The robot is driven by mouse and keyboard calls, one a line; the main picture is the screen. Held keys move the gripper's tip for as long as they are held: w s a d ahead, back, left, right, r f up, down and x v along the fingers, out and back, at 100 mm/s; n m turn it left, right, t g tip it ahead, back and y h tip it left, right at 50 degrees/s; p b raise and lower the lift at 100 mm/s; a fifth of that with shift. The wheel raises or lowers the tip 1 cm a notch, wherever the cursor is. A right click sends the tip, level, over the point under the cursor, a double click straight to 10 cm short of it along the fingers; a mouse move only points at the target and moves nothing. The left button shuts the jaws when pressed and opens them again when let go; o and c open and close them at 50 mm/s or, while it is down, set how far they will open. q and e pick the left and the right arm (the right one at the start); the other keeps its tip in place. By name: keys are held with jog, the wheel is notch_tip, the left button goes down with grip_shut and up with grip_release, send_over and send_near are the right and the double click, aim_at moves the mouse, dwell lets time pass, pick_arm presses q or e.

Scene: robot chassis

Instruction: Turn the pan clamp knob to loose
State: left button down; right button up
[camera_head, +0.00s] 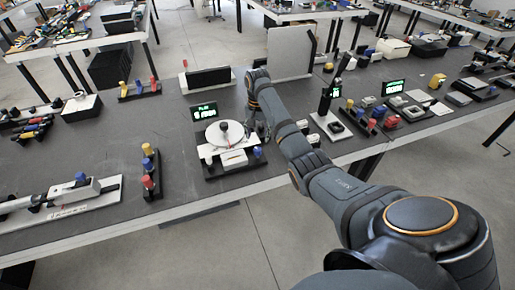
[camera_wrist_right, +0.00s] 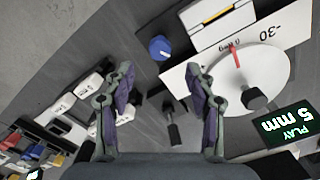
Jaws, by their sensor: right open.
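The pan device has a white round dial (camera_head: 225,133) (camera_wrist_right: 248,75) with a red pointer and a black knob (camera_wrist_right: 255,98). A small display (camera_head: 204,111) (camera_wrist_right: 280,128) beside it reads "PLAY 5 mm". A blue knob (camera_head: 257,152) (camera_wrist_right: 160,47) sits on the device's base. A black knob on a short stem (camera_wrist_right: 172,125) shows between my fingers in the right wrist view. No label tells which one is the pan clamp knob. My right gripper (camera_wrist_right: 160,85) is open and empty at the device's right side, apart from the blue knob. My left gripper is out of view.
A stand with blue, yellow and red knobs (camera_head: 150,170) is left of the device. A rail fixture (camera_head: 75,195) lies at the front left. Another device with a dark post (camera_head: 327,102) and more knobs stands to the right. Bare tabletop (camera_head: 95,140) shows at the left.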

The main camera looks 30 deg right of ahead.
aim_at(258, 149)
notch_tip(258, 149, down, 8)
jog(key=shift+f, duration=0.1)
jog(key=shift+c, duration=0.2)
jog(key=c, duration=1.1)
